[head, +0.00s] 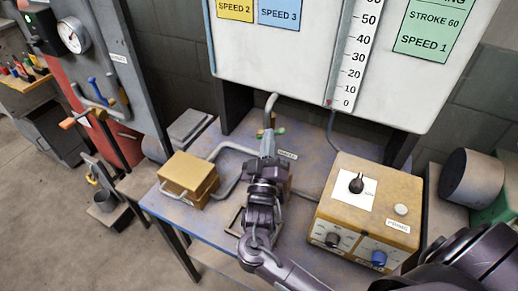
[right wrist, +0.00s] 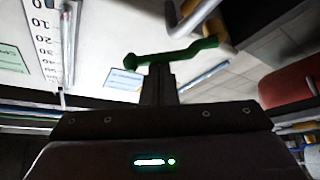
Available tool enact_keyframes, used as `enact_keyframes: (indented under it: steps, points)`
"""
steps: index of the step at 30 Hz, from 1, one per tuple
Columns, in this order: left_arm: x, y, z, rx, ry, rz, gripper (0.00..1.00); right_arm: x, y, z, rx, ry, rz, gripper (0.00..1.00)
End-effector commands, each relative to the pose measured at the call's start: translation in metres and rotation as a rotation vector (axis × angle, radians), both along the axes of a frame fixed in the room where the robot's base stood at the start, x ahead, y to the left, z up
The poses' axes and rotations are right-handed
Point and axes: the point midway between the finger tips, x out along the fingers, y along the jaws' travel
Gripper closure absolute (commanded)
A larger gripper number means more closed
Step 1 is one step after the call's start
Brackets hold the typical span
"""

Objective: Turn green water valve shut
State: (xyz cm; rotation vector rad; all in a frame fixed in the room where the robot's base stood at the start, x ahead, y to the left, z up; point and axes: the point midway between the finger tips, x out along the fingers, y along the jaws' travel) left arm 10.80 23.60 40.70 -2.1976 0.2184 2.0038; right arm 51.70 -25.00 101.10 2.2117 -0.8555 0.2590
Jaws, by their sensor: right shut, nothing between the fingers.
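The green water valve handle (right wrist: 185,53) runs across the right wrist view, just beyond my fingertips. In the head view, only small green parts of the valve (head: 281,131) show behind my right gripper, on a grey pipe (head: 270,104). My right gripper (head: 268,140) is shut and empty, with its fingers pointing at the valve. The fingertips (right wrist: 157,70) appear at or against the middle of the handle; I cannot tell whether they touch. My left gripper is out of view.
The pipe rises from a blue table (head: 230,136). A brass-coloured block (head: 188,176) stands left of my arm and a yellow control box (head: 365,205) right of it. A large white gauge panel (head: 290,50) hangs behind. Coloured handles (head: 97,115) are on the left machine.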

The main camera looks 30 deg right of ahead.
Motion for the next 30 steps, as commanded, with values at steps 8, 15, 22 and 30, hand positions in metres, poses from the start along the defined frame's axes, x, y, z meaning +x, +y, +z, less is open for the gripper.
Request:
enact_keyframes:
  steps: [8, 15, 22, 30]
  points:
    - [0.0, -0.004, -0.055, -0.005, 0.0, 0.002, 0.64, -0.007, -0.006, -0.022, 0.162, -0.203, -0.004, 1.0]
    - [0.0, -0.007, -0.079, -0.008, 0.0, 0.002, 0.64, -0.01, -0.008, -0.029, 0.274, -0.345, -0.003, 1.0]
    - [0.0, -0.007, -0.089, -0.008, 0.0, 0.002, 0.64, -0.011, -0.01, -0.033, 0.299, -0.38, 0.0, 1.0]
    - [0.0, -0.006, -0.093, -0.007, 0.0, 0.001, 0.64, -0.012, -0.01, -0.035, 0.297, -0.378, -0.001, 1.0]
